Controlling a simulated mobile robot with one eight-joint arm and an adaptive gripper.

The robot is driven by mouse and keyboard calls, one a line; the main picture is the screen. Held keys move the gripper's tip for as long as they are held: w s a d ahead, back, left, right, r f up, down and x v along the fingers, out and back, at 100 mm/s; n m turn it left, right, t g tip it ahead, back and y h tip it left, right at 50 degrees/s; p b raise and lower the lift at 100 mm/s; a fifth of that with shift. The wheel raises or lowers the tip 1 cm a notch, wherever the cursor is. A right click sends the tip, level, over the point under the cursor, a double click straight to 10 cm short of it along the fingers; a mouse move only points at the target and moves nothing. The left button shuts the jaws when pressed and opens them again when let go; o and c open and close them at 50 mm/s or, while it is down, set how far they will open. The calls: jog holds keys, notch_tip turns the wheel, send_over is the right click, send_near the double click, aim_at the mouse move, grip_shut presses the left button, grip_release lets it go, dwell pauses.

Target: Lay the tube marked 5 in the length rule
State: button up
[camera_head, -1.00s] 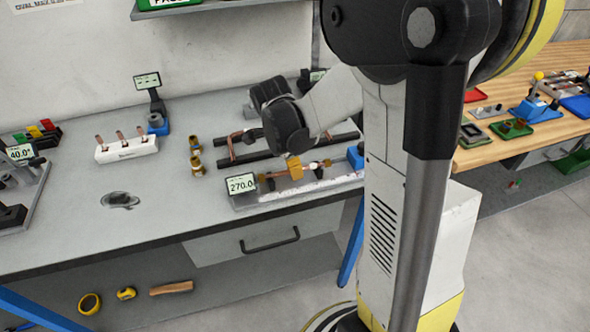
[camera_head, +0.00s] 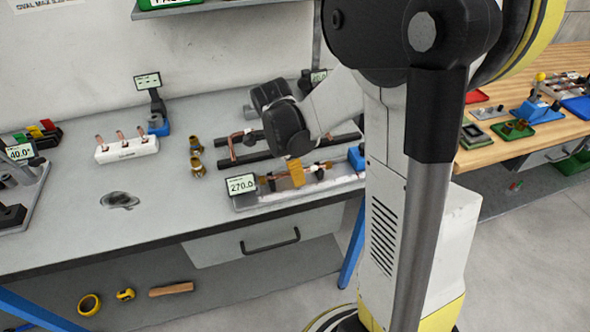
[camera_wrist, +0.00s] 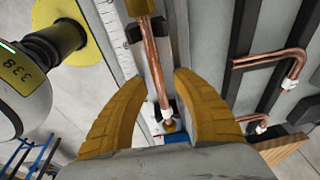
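The length rule (camera_head: 265,200) is a grey tray along the bench's front edge; its display (camera_head: 241,184) reads 270.0. A copper tube (camera_wrist: 156,62) lies along the rule in the wrist view, and its mark is not readable. My gripper (camera_head: 297,180) is low over the rule. In the wrist view its yellow fingers (camera_wrist: 155,78) stand apart on either side of the tube, with gaps to it. The tube's far part runs out of the wrist view at the top, by a tan piece (camera_wrist: 140,8). I cannot tell which number this tube carries.
Bent copper tubes (camera_wrist: 272,59) with white tags lie across dark rails (camera_head: 262,155) behind the rule. Two brass fittings (camera_head: 197,167) stand to its left. A white block with copper stubs (camera_head: 127,149) stands further left.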

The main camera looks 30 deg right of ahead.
jog(key=v, duration=1.2)
